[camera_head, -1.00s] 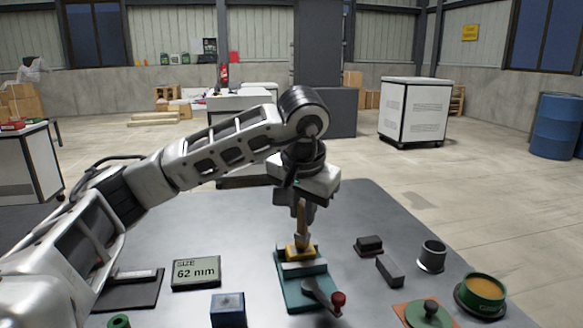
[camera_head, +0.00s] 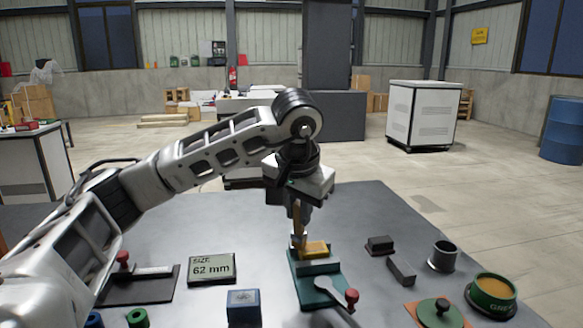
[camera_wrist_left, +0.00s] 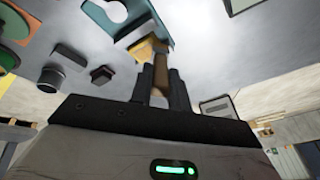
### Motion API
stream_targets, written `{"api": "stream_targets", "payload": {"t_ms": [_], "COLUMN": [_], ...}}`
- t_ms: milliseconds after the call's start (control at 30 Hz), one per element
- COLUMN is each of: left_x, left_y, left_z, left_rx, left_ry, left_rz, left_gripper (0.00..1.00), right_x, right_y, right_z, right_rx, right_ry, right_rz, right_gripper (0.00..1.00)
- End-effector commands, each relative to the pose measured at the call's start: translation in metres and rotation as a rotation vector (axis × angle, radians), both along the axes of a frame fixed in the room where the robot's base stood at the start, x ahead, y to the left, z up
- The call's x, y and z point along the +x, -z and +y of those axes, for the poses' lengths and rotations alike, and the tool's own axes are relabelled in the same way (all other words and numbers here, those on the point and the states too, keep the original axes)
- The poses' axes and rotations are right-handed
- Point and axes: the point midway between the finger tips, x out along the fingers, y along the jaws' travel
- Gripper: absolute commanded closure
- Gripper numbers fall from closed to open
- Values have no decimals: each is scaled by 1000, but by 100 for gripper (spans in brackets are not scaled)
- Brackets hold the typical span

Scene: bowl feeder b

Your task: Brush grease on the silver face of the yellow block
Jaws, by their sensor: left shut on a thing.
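The yellow block (camera_head: 315,249) sits in the teal vise (camera_head: 311,289) with the red-knobbed lever, on the table's front middle. Its silver face cannot be made out clearly. My left gripper (camera_head: 298,207) is shut on a brush (camera_head: 296,229) with a wooden handle, pointing down. The bristle end is at the block's left side; I cannot tell whether it touches. The left wrist view shows the brush handle (camera_wrist_left: 159,76) between the fingers and the yellow block (camera_wrist_left: 142,50) beside the brush tip. The green grease pot (camera_head: 490,303) stands at the right. My right gripper is not seen.
A size display (camera_head: 211,268) reading 62 mm and a blue block (camera_head: 243,309) lie left of the vise. Dark blocks (camera_head: 380,245), a grey cup (camera_head: 443,257) and a green lid (camera_head: 437,314) are right of it. The table's back is clear.

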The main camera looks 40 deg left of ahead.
Motion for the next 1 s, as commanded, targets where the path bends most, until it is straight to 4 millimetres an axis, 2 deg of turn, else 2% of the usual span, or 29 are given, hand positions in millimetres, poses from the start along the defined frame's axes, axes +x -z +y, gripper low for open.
{"api": "stream_targets", "payload": {"t_ms": [33,100,600,800,1000], "left_x": [0,0,-2,-3,-3], "left_y": [-8,-27,-70,-82,-81], "left_z": [0,0,2,3,3], "left_rx": [0,-1,-1,-1,-1], "left_ry": [1,0,-5,-6,-7], "left_rz": [2,-3,0,0,0], "left_gripper": [100,100,100,100,100], "right_x": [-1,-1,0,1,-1], "right_y": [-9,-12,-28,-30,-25], "right_z": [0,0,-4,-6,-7], "right_rx": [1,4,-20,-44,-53], "right_ry": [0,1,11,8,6], "right_rz": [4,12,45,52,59], "right_gripper": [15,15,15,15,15]}}
